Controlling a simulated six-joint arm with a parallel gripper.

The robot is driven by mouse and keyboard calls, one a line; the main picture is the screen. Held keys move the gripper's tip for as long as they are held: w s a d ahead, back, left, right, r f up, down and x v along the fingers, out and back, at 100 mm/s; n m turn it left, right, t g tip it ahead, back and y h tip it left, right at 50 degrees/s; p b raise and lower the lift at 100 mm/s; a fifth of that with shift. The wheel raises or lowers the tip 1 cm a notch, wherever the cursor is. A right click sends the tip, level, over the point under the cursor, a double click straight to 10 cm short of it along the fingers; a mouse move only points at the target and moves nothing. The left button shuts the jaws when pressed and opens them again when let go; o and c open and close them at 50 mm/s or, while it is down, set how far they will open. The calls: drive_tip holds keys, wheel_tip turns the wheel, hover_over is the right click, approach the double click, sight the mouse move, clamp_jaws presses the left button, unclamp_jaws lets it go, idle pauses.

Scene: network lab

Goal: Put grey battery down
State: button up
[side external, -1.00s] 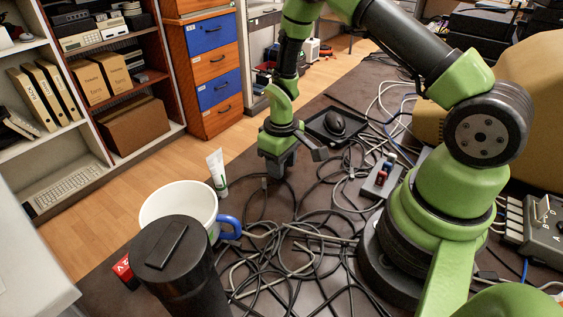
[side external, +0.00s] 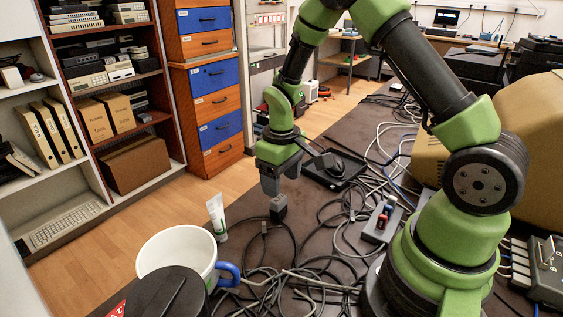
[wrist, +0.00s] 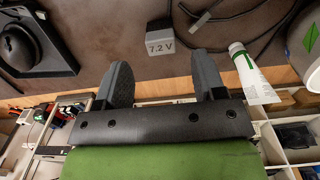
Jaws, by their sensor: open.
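The grey battery (side external: 278,207), marked 7.2 V, stands on the dark table top among black cables. In the wrist view the battery (wrist: 161,38) shows just beyond the fingertips, roughly between them. My gripper (side external: 273,183) is open and empty, pointing down a little above the battery and apart from it. In the wrist view both fingers of my gripper (wrist: 164,68) are spread with a clear gap between them.
A white and green tube (side external: 217,217) stands left of the battery. A white mug (side external: 178,250) with a blue handle is nearer the camera. A black tray (side external: 334,170) holds a dark round-topped object behind. Tangled cables (side external: 290,262) cover much of the table.

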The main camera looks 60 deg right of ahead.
wheel_tip(320, 180, up, 9)
drive_tip(key=s+a+t, duration=0.1)
drive_tip(key=s+a+r+m+t+y, duration=0.1)
drive_tip(key=s+a+r+m+t, duration=0.1)
drive_tip(key=s+r, duration=0.4)
drive_tip(key=s+a+r+m+t+y, duration=0.1)
drive_tip(key=s+a+r+m+t, duration=0.1)
drive_tip(key=s+a+r+t, duration=0.2)
drive_tip(key=s+r, duration=0.3)
drive_tip(key=s, duration=0.2)
drive_tip(key=shift+a+r, duration=0.2)
drive_tip(key=shift+a, duration=0.2)
